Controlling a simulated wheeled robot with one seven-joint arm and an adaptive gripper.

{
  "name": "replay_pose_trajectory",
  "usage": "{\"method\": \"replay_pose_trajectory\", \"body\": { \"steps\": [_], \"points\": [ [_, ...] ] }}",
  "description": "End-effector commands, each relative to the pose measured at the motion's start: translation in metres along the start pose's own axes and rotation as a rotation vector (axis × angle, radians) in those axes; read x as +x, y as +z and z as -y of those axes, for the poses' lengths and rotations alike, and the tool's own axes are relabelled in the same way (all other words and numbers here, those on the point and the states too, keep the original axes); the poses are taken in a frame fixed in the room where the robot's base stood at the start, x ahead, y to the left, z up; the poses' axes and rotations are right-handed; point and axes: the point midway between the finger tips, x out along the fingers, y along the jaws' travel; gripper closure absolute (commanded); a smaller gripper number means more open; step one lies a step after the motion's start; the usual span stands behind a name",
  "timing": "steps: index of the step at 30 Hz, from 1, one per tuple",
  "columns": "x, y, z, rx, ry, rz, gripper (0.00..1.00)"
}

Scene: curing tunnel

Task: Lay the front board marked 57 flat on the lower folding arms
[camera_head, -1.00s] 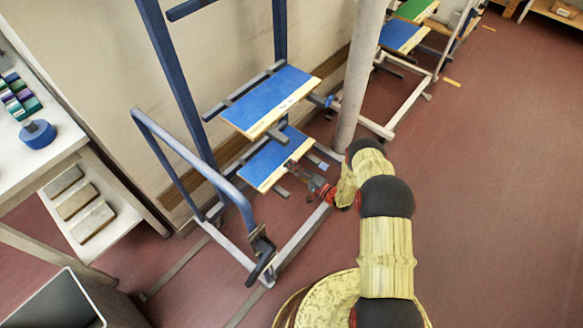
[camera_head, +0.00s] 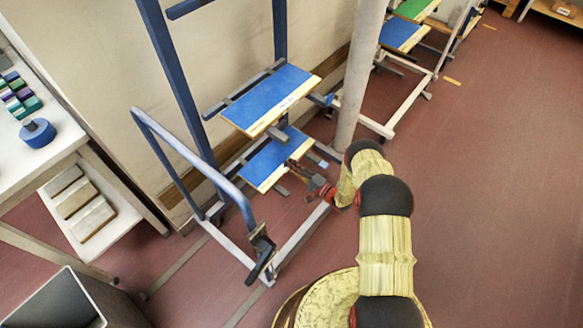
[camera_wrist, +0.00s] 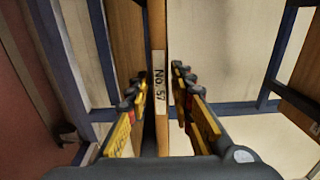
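The board marked 57 is a blue-topped board (camera_head: 270,160) with a pale wooden edge, at the lower level of the blue rack in the head view. It looks level on the lower folding arms (camera_head: 282,190), whose grey ends show past its front edge; contact is hidden. In the wrist view its narrow edge (camera_wrist: 160,120) carries the label "No. 57" and runs up the picture between my fingers. My gripper (camera_head: 294,165) is at the front edge of this board. Its fingers (camera_wrist: 159,85) stand on either side of the edge, with small gaps showing.
Another blue board (camera_head: 270,98) lies on the rack directly above. A grey post (camera_head: 357,75) stands right of the rack. A blue side frame (camera_head: 190,160) stands at the left. A table (camera_head: 25,165) is at far left. The red floor at right is clear.

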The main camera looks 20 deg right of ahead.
Motion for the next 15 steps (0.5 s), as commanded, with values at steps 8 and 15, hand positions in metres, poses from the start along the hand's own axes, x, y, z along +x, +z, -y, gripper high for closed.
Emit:
{"method": "replay_pose_trajectory", "body": {
  "steps": [8,15],
  "points": [
    [-0.0003,0.0004,-0.0006,0.001,0.001,0.0,0.66],
    [-0.004,0.0007,-0.0018,0.002,0.004,-0.001,0.66]
  ]
}}
